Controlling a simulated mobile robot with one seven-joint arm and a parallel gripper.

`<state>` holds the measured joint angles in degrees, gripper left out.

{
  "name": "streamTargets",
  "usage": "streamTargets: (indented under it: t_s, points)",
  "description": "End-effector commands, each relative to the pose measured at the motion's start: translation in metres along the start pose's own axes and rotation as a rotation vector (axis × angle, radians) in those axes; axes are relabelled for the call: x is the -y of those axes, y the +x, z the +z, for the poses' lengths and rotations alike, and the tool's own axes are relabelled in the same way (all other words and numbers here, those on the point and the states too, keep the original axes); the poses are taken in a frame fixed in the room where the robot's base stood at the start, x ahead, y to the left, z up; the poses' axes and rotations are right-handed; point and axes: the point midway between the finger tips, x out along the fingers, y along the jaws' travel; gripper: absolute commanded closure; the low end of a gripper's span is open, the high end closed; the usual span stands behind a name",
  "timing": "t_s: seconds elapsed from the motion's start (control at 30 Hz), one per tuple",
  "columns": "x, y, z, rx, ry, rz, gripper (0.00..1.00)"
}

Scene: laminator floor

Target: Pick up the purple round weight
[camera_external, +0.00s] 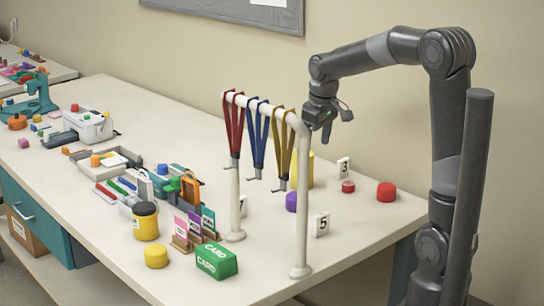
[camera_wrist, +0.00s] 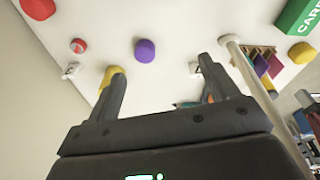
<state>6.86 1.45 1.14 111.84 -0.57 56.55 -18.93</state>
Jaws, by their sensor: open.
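The purple round weight (camera_external: 291,201) stands on the white table just behind the lanyard rack, partly hidden by it in the external view. It shows fully in the wrist view (camera_wrist: 145,51), beyond my fingertips and between them from left to right. My gripper (camera_external: 324,130) hangs above the table, higher than the weight and to its right in the external view. In the wrist view my gripper (camera_wrist: 162,68) has its two fingers wide apart with nothing between them.
The white rack (camera_external: 303,200) with red, blue and yellow lanyards stands in front of the weight. A yellow cylinder (camera_external: 302,170), number cards (camera_external: 322,224), a small red disc (camera_external: 348,186) and a red weight (camera_external: 386,192) are nearby. A green box (camera_external: 217,260) lies front left.

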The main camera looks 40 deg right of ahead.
Motion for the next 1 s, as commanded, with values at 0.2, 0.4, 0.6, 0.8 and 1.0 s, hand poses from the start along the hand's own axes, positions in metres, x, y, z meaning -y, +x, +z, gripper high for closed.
streamTargets:
  t_s: [0.2, 0.4, 0.6, 0.8, 1.0]
  points:
    - [-0.031, 0.056, -0.043, 0.08, -0.057, -0.031, 0.21]
    - [-0.054, 0.105, -0.068, 0.134, -0.104, -0.06, 0.21]
    - [-0.064, 0.13, -0.078, 0.158, -0.127, -0.075, 0.21]
    - [-0.064, 0.156, -0.075, 0.164, -0.13, -0.078, 0.21]
    - [-0.062, 0.183, -0.071, 0.162, -0.13, -0.077, 0.21]
